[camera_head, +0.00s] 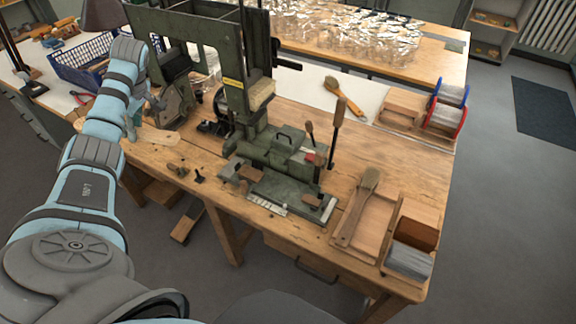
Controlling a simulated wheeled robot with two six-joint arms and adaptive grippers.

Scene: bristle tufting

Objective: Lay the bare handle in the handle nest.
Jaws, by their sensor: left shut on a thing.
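The bare handle appears to be the pale flat wooden piece (163,138) at the left of the bench, low over or on the wood. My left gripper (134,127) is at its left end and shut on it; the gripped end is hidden. The green tufting machine (258,130) stands right of it. At its front is a dark green plate (300,205) with small wooden blocks, which looks like the handle nest, though I cannot make out its recess. My right gripper is out of view.
A brush (350,212) lies in a shallow wooden tray (378,222) at right, beside bins of bristle. Spools (447,105) stand at back right. The machine's levers (336,130) stick up. A blue crate (85,65) is at far left.

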